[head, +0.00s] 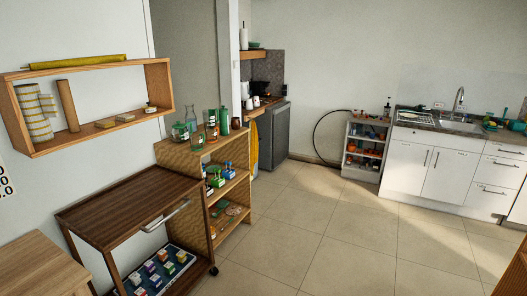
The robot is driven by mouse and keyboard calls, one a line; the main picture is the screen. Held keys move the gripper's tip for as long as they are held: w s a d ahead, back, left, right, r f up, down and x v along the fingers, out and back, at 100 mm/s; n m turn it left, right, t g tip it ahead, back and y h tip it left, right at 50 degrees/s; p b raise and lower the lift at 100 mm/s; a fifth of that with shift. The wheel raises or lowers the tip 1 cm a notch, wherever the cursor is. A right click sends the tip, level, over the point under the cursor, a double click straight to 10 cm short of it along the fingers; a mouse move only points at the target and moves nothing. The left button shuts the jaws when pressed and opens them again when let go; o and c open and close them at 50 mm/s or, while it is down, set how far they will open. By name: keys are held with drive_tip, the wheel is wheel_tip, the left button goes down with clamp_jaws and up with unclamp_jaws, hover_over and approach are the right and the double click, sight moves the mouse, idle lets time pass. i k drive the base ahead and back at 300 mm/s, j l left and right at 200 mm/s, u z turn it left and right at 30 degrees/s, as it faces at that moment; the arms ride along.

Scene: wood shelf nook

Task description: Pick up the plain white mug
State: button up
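Small white items (252,102) stand on the far wooden counter in the back corner, left of the grey appliance. They look like mugs or a kettle, but they are too small to tell whether one is the plain white mug. I see no other clear white mug in the head view. My gripper is not in view.
A wooden shelf unit (234,188) with jars and bottles stands centre left, beside a dark wooden cart (115,208). A wall shelf (160,85) hangs above. A grey shelf (362,172) and white sink cabinets (432,170) line the back. The tiled floor (330,228) is clear.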

sight(249, 106)
drive_tip(key=i+z, duration=0.4)
drive_tip(key=i, duration=0.35)
drive_tip(key=i+j+z, duration=0.15)
drive_tip(key=i+z, duration=0.3)
drive_tip(key=i, duration=0.3)
drive_tip(key=i+u, duration=0.15)
drive_tip(key=i, duration=0.35)
drive_tip(key=i+u, duration=0.15)
drive_tip(key=i, duration=0.4)
drive_tip(key=i+l+u, duration=0.15)
drive_tip(key=i, duration=0.35)
drive_tip(key=i+l+u, duration=0.2)
drive_tip(key=i, duration=0.3)
drive_tip(key=i+l+u, duration=0.15)
drive_tip(key=i, duration=0.35)
drive_tip(key=i+j+u, duration=0.25)
drive_tip(key=i, duration=0.8)
drive_tip(key=i+u, duration=0.25)
drive_tip(key=i, duration=0.8)
drive_tip(key=i+j+z, duration=0.35)
drive_tip(key=i+j, duration=0.95)
